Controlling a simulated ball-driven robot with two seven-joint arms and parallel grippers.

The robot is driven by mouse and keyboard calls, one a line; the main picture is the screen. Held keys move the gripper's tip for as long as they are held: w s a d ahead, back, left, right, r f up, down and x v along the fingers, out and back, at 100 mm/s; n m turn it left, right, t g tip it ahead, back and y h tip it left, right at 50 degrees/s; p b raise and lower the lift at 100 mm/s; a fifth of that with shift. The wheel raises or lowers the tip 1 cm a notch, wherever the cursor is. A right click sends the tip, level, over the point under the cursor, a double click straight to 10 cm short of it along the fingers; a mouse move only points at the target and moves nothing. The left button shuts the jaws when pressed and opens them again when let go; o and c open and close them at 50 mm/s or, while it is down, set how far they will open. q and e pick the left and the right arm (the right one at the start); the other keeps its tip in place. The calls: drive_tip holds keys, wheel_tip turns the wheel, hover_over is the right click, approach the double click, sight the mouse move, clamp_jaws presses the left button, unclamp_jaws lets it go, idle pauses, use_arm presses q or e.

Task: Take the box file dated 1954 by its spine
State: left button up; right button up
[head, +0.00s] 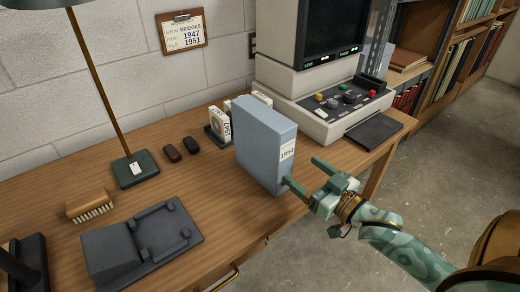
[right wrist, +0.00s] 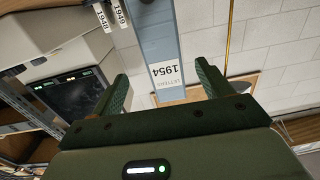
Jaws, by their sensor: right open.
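The blue-grey box file (head: 262,140) stands upright on the desk in the head view, with a white spine label reading 1954. My right gripper (head: 304,174) is open in front of the spine, its fingers pointing toward the file. In the right wrist view the file's spine (right wrist: 157,35), with its label upside down, lies between the two open fingers (right wrist: 163,88). I see no grip on the file, and I cannot tell whether a finger touches it. My left gripper is not in view.
Small white boxes (head: 219,123), one marked 1947, stand behind the file. A microfilm reader (head: 318,100) stands behind right. A dark book cradle (head: 140,245), brush (head: 89,204) and lamp (head: 134,168) occupy the desk's left part. A clipboard (head: 181,31) hangs on the wall.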

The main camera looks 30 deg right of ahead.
sight(288, 161)
drive_tip(key=w, duration=0.2)
drive_tip(key=w+b, duration=0.1)
drive_tip(key=w, duration=0.3)
drive_tip(key=shift+w+a+f+b, duration=0.2)
drive_tip(key=shift+a+b, duration=0.1)
drive_tip(key=shift+b, duration=0.05)
drive_tip(key=w+b, duration=0.2)
drive_tip(key=w, duration=0.1)
drive_tip(key=w+a+f+b, duration=0.1)
drive_tip(key=w, duration=0.1)
drive_tip(key=shift+w, duration=0.15)
drive_tip(key=shift+w+r, duration=0.1)
drive_tip(key=shift+r, duration=0.05)
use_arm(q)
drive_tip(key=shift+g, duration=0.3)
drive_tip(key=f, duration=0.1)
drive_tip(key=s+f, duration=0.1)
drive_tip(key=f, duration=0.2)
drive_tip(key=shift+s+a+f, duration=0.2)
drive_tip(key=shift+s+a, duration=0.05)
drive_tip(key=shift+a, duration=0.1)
use_arm(e)
drive_tip(key=shift+r, duration=0.1)
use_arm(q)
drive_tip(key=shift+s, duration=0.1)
use_arm(e)
drive_tip(key=c, duration=1.4)
